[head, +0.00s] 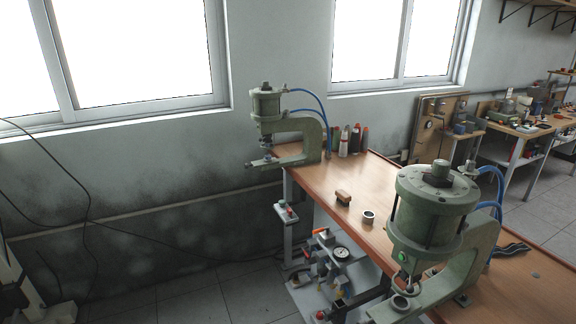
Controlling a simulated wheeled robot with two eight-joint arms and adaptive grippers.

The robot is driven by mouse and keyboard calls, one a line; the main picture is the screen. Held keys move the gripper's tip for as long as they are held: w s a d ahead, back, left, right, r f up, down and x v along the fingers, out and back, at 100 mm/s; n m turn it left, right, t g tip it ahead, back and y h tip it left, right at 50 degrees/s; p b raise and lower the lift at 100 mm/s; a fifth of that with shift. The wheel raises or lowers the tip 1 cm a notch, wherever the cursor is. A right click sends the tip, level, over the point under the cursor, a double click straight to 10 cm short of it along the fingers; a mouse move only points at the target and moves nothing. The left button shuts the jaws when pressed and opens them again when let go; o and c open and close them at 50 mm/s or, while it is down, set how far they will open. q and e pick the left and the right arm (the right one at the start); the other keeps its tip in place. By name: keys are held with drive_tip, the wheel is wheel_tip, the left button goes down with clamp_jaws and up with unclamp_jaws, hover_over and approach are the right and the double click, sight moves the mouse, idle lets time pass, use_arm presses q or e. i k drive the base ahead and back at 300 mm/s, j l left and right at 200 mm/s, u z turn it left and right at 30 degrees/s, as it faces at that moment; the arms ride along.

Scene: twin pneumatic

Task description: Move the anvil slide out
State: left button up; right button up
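Two green pneumatic presses are in the head view. The near press (437,205) stands at the right on the wooden bench, with a large cylinder on a C-shaped frame. A round anvil part (400,303) sits on its lower arm, under the ram. The far press (265,103) stands at the bench's far end. Its lower arm (268,161) reaches left past the bench edge and carries a small anvil part under the ram. I cannot tell which part is the anvil slide or how far out it is. Neither gripper is in view.
The bench top (375,185) holds a brush (343,196), a metal ring (368,217) and several bottles (355,140). A lower shelf carries a gauge (341,253) and valves. Cables hang on the left wall. The floor (195,300) left of the bench is clear.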

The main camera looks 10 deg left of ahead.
sight(264, 162)
drive_tip(key=i+j+z, duration=0.15)
drive_tip(key=j+z, duration=0.15)
drive_tip(key=i+j+z, duration=0.1)
drive_tip(key=j+z, duration=0.2)
drive_tip(key=j, duration=0.25)
drive_tip(key=j+z, duration=0.35)
drive_tip(key=i+j, duration=0.05)
drive_tip(key=j, duration=0.05)
